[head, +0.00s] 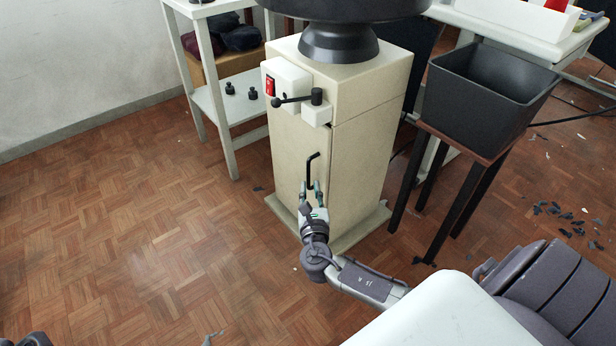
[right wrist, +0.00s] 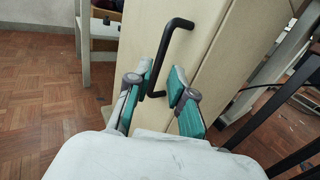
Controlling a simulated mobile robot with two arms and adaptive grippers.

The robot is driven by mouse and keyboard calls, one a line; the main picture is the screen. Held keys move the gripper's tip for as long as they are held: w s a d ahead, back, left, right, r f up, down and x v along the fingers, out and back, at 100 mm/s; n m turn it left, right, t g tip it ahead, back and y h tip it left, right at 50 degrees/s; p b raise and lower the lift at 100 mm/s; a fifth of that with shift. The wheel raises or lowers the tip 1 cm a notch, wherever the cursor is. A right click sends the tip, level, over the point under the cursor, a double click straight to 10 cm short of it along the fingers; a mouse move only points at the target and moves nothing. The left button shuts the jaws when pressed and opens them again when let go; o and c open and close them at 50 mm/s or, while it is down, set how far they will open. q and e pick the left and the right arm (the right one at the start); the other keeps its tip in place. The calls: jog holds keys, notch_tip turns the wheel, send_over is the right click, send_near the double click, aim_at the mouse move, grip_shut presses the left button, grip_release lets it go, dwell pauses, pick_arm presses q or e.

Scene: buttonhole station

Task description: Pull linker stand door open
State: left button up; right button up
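The cream linker stand (head: 345,150) stands upright on the parquet floor. Its front door (head: 290,150) looks shut, flush with the body. A black bar handle (head: 311,168) is fixed upright on the door; it also shows in the right wrist view (right wrist: 176,40). My right gripper (head: 311,186) is open in front of the door, at the handle's lower end. In the right wrist view its two teal-padded fingers (right wrist: 164,82) stand on either side of the lower handle, with gaps visible. I cannot tell whether either finger touches it. My left gripper does not clearly show.
A black bin (head: 485,90) on a dark-legged wooden stand is close to the right. A pale shelf table (head: 225,100) stands behind left. A black lever (head: 298,98) and red switch (head: 270,85) sit above the door.

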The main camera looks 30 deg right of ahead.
aim_at(308, 174)
jog(key=b+x, duration=0.2)
jog(key=x, duration=0.5)
jog(key=shift+f, duration=0.1)
grip_shut()
